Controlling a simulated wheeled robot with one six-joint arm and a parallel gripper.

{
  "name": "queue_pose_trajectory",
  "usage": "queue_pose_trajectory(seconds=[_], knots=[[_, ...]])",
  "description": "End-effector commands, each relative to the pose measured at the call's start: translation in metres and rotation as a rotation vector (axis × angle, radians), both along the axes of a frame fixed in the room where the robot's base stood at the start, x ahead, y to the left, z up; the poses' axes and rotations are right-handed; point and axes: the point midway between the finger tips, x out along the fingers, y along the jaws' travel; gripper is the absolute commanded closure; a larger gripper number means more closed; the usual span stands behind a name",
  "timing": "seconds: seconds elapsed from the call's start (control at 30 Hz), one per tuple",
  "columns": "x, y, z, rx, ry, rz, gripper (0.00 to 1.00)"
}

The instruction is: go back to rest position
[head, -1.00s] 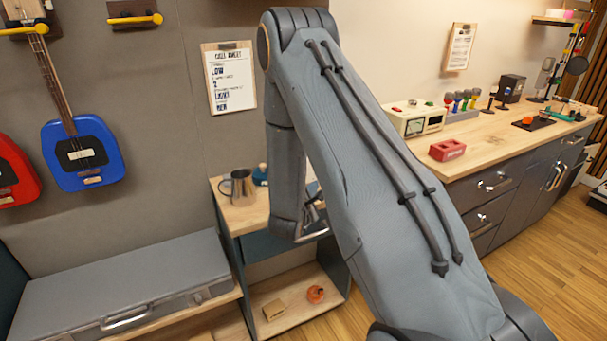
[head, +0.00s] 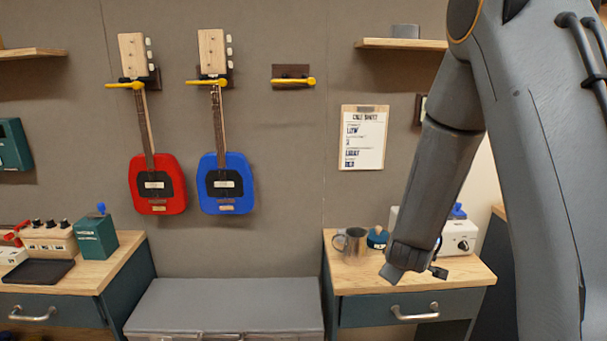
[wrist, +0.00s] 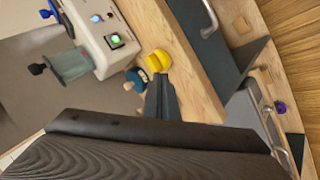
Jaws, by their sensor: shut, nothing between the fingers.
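My arm hangs down at the right of the head view, in front of a small wooden-topped cabinet (head: 455,279). My gripper (head: 438,271) is at its lower end, mostly hidden behind the wrist. In the wrist view my gripper (wrist: 163,82) shows as dark fingers closed together with nothing between them. A yellow object (wrist: 158,61) lies just beyond the fingertips in that view; I cannot tell whether they touch.
A metal mug (head: 351,243) and a teal round item (head: 377,238) stand on the cabinet, left of my wrist. A white box (head: 459,238) stands behind it. A grey bench (head: 225,305) is left, below the red guitar (head: 157,185) and blue guitar (head: 225,185).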

Motion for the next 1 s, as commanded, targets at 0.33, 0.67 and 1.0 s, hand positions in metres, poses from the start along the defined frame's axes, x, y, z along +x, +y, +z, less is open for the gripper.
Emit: queue_pose_trajectory(seconds=[0.33, 0.67, 1.0], knots=[[-0.149, 0.066, 0.043, 0.507, 0.331, -0.356, 1.00], [-0.253, 0.069, 0.062, 0.581, 0.517, -0.684, 1.00], [-0.258, 0.069, 0.062, 0.581, 0.527, -0.707, 1.00]])
